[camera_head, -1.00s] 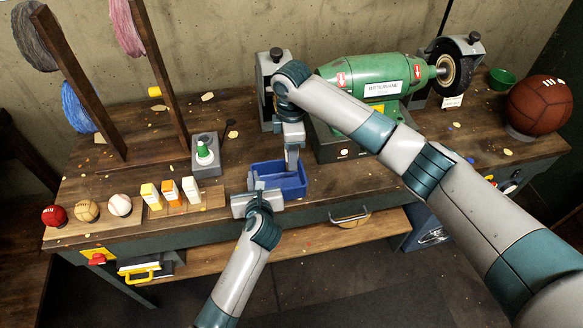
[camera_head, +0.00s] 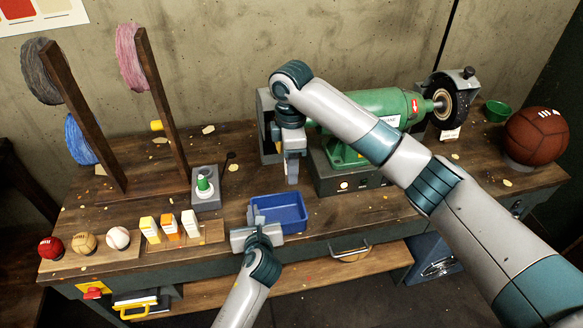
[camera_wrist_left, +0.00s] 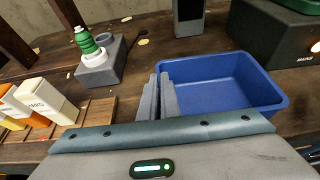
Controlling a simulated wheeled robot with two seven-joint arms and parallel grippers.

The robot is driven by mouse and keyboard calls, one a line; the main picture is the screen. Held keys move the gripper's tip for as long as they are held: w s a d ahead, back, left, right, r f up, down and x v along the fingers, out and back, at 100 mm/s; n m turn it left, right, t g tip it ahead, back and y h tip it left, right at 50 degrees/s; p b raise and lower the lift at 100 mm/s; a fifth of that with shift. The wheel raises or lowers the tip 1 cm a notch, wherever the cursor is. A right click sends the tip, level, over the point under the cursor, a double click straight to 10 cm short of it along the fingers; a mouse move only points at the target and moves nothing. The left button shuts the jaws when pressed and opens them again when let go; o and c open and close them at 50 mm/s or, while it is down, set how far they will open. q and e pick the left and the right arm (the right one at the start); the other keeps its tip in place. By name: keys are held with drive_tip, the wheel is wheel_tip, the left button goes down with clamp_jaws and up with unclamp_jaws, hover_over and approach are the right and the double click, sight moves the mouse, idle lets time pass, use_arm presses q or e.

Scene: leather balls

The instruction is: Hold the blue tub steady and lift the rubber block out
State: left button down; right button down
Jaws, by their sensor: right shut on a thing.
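The blue tub (camera_head: 280,224) stands on the bench near its front edge. Its inside looks empty in the left wrist view (camera_wrist_left: 215,92). My left gripper (camera_head: 252,222) is at the tub's left side; in the left wrist view its two fingers (camera_wrist_left: 160,98) stand close together on either side of the left wall, shut on it. My right gripper (camera_head: 292,176) points down above and behind the tub, clear of its rim. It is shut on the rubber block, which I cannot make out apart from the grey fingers.
A green grinding machine (camera_head: 385,108) stands behind my right arm. Several small cartons (camera_head: 170,226) and balls (camera_head: 85,243) line the front left. A large brown ball (camera_head: 535,136) is at right.

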use_arm(q)
drive_tip(key=c, duration=1.9)
unclamp_jaws()
drive_tip(key=shift+s, duration=0.1)
drive_tip(key=v, duration=1.1)
drive_tip(key=shift+s+d+r, duration=0.1)
drive_tip(key=shift+s+d, duration=0.05)
drive_tip(key=shift+s, duration=0.25)
